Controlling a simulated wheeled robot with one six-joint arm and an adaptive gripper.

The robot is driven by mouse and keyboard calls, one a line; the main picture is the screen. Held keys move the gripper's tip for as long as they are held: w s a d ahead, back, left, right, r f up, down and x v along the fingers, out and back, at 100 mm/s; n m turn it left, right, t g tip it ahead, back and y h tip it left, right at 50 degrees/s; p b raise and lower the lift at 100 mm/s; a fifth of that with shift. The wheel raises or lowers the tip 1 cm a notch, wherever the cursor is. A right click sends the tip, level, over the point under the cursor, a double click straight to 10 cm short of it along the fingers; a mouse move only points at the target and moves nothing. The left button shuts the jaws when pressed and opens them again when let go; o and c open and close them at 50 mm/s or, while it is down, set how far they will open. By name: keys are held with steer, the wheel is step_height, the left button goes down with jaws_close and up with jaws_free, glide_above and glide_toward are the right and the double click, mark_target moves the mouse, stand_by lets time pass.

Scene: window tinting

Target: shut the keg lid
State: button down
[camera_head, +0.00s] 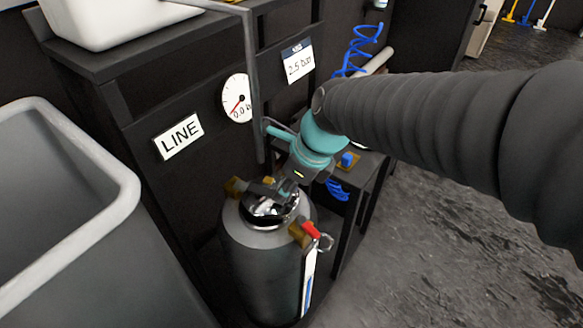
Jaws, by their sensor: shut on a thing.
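The keg (262,268) is a dark grey upright cylinder with a lighter domed top, standing on the floor in front of a black cabinet. Its lid (262,212) is a shiny metal piece in the top opening. My gripper (276,197) reaches down from the upper right, its fingers at the lid, shut on part of the lid. The fingertips and the gripped part are small and partly hidden by the gripper body. I cannot tell whether the lid sits flush. A brass fitting (235,187) is behind the lid, and a brass valve with a red handle (311,230) is at the front right.
A grey open bin (135,195) stands close on the left. A grey pipe (254,90) hangs near my gripper. The floor at right is clear.

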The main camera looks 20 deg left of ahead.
stand_by(0.4)
steer(key=c, duration=1)
jaws_free()
steer(key=shift+o, duration=0.2)
steer(key=shift+r, duration=0.1)
steer(key=v, duration=1.1)
steer(key=shift+d+r, duration=0.15)
steer(key=shift+r, duration=0.25)
steer(key=shift+s, duration=0.1)
